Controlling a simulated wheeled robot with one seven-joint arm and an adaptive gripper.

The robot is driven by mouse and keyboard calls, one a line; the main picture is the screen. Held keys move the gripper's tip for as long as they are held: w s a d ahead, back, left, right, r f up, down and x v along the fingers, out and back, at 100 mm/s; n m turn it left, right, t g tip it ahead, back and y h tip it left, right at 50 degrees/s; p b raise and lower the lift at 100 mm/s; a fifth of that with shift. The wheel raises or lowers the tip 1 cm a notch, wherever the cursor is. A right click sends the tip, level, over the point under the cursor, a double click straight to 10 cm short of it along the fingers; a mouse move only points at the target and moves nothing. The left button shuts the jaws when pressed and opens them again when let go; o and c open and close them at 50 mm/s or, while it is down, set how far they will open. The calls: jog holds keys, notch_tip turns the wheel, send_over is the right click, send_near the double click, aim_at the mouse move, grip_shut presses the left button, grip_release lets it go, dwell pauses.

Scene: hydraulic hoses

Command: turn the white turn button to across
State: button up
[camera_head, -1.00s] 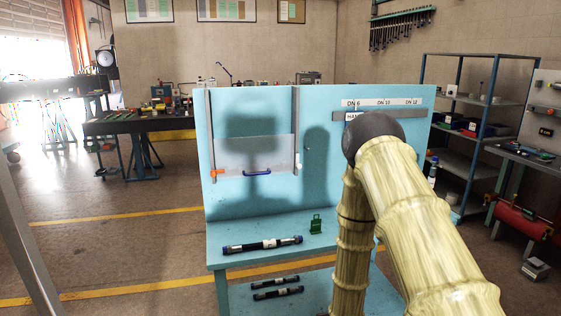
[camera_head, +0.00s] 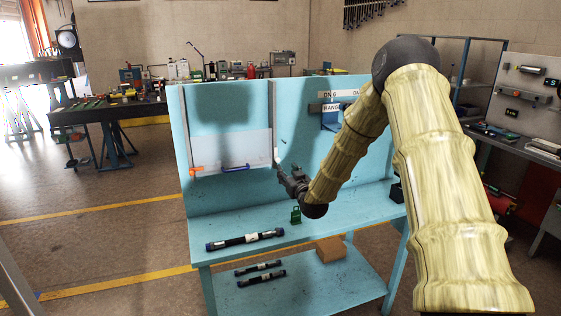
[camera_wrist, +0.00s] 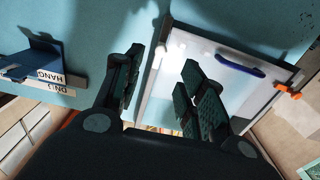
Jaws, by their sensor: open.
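The white turn button (camera_head: 275,156) is a small pale piece at the right-hand rail of the blue bench's back board, beside the lower right corner of a translucent panel (camera_head: 225,152). It looks roughly upright along the rail, but it is too small to be sure. My gripper (camera_head: 284,173) is open and empty, just below and right of it, pointing toward the board. In the wrist view the open fingers (camera_wrist: 160,84) are in front of the rail and the panel's edge; glare and the fingers leave the button unclear there.
An orange piece (camera_head: 196,171) is at the left rail, and a blue handle (camera_head: 236,168) is on the panel. A hose (camera_head: 245,239), a green item (camera_head: 296,214) and a brown block (camera_head: 330,249) are below. A blue bracket (camera_head: 329,121) is to the right.

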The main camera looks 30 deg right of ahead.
aim_at(278, 161)
jog(key=p+x, duration=0.3)
jog(key=x, duration=0.6)
